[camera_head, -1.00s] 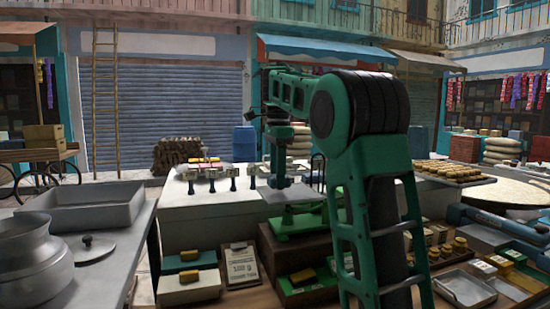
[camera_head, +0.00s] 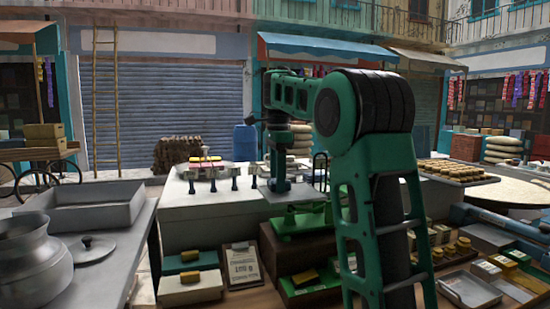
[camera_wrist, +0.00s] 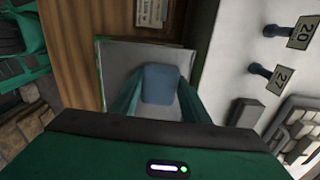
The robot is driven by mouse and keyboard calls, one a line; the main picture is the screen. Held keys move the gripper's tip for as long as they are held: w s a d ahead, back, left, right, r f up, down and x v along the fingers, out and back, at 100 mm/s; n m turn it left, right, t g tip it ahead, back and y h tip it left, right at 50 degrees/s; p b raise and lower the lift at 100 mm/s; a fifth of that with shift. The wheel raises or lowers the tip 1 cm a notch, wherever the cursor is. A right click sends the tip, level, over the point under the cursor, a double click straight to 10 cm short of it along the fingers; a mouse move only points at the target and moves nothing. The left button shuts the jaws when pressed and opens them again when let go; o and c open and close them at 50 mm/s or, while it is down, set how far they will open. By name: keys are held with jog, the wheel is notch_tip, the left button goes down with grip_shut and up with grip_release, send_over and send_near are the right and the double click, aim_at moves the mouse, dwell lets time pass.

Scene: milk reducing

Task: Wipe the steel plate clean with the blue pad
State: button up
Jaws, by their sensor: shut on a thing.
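My gripper (camera_wrist: 158,98) is shut on the blue pad (camera_wrist: 160,82), which sits between its two green fingers in the wrist view. The pad is over a flat grey steel plate (camera_wrist: 115,66) with a thin rim. I cannot tell whether the pad touches the plate. The fingers and pad hide part of the plate. In the head view, my gripper (camera_head: 279,188) points down over the pale counter at the centre. The pad is too small to make out there.
Several numbered stands (camera_head: 235,180) stand on the counter left of my gripper. A green scale (camera_head: 298,222) is in front. A metal tray (camera_head: 92,207) and a round pot (camera_head: 32,255) are at the left. A clipboard (camera_head: 242,264) leans below the counter.

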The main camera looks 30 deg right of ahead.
jog(key=shift+s+a, duration=0.1)
jog(key=shift+s, duration=0.3)
jog(key=shift+s+r, duration=0.1)
jog(key=shift+s, duration=0.25)
jog(key=shift+d+r, duration=0.25)
jog(key=shift+r, duration=0.45)
jog(key=shift+w+a+r, duration=0.1)
jog(key=shift+a+r, duration=0.15)
jog(key=shift+r, duration=0.7)
jog(key=shift+a+r, duration=0.2)
jog(key=shift+r, duration=2.05)
